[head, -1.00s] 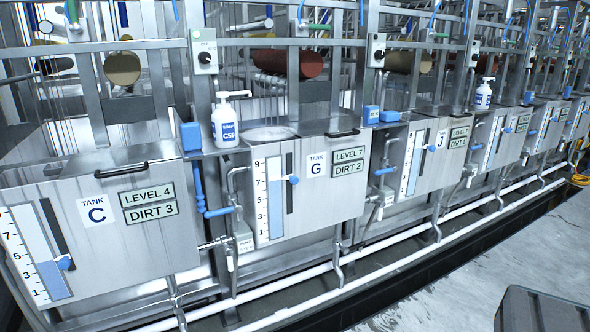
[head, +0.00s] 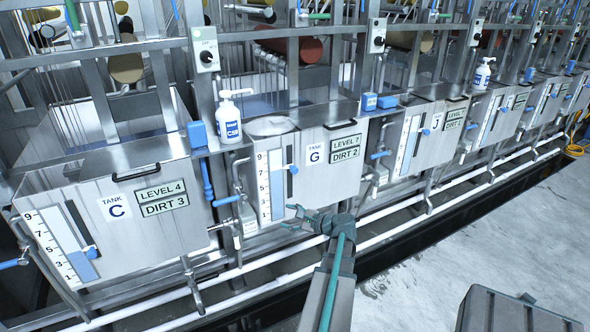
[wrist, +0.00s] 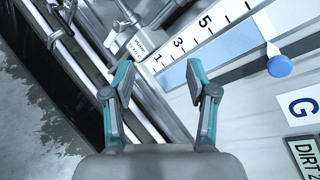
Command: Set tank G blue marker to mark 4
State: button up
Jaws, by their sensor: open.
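Tank G (head: 330,185) is a steel tank front with a white G label and signs reading LEVEL 7 and DIRT 2. Its scale (head: 270,187) runs from 1 at the bottom to 9 at the top, with a blue column. The blue marker (head: 293,169) sits on the dark slot beside the scale, at about the height of 7. In the wrist view the marker (wrist: 279,66) is at the upper right. My gripper (head: 297,219) is open and empty, low in front of tank G, below and apart from the marker.
Tank C (head: 115,215) stands left and tank J (head: 425,125) right, each with its own blue marker. A white pump bottle (head: 229,120) stands on the ledge. White pipes (head: 390,235) run along below the tanks.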

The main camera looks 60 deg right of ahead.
aim_at(295, 172)
jog(key=s+d+r+m+t+h, duration=0.1)
jog(key=s+d+r+m+h, duration=0.1)
jog(key=d+r+m+h, duration=0.75)
jog(key=w+d, duration=0.2)
jog(key=w, duration=0.1)
jog(key=w+d+f+m+y+p, duration=0.1)
jog(key=w+d, duration=0.1)
jog(key=w, duration=0.1)
jog(key=w+d+m+y, duration=0.1)
jog(key=w+d, duration=0.1)
jog(key=w, duration=0.1)
jog(key=shift+w+f, duration=0.3)
jog(key=shift+f, duration=0.1)
grip_shut()
